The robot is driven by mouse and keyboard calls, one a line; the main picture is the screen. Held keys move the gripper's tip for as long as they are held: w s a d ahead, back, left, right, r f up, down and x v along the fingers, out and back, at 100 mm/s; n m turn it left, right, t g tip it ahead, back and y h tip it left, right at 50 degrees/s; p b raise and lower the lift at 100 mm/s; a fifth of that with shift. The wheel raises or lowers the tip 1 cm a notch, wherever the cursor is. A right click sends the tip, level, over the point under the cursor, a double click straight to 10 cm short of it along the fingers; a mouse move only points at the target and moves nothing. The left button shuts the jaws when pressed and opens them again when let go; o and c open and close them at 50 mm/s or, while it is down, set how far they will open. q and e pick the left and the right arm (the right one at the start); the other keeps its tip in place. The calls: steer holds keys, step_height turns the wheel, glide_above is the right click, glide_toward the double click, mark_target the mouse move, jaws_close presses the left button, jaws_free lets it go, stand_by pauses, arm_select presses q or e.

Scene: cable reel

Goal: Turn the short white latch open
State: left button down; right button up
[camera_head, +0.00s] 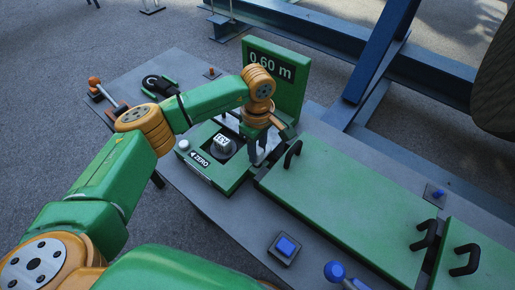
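My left arm reaches in from the left, and its gripper (257,157) points down beside the green measuring unit with the display reading "0.60 m". The grey fingers are small and partly covered by the orange wrist, so I cannot tell whether they are open or shut. A pale part (229,122) shows just left of the wrist, but I cannot tell whether it is the short white latch. The latch is not clearly visible; the wrist and gripper cover much of that area. My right gripper is not in view.
The green display panel (291,85) stands behind the wrist. A dial (222,146) and a ZERO label lie left of the fingers. A long green cover (345,195) with black handles lies to the right. A blue button (286,246) is in front; blue beams stand behind.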

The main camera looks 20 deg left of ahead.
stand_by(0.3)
arm_select(q)
steer(key=n+b, duration=0.1)
steer(key=n, duration=0.1)
steer(key=shift+f+n+b, duration=0.15)
steer(key=shift+n+b, duration=0.2)
steer(key=shift+n, duration=0.05)
steer(key=n+b, duration=0.2)
steer(key=n, duration=0.3)
steer(key=n+b, duration=0.1)
steer(key=n, duration=0.4)
steer(key=shift+b, duration=0.3)
steer(key=n+b, duration=0.1)
steer(key=n, duration=0.3)
steer(key=shift+n, duration=0.7)
steer(key=c, duration=0.6)
jaws_free()
steer(key=shift+o, duration=0.2)
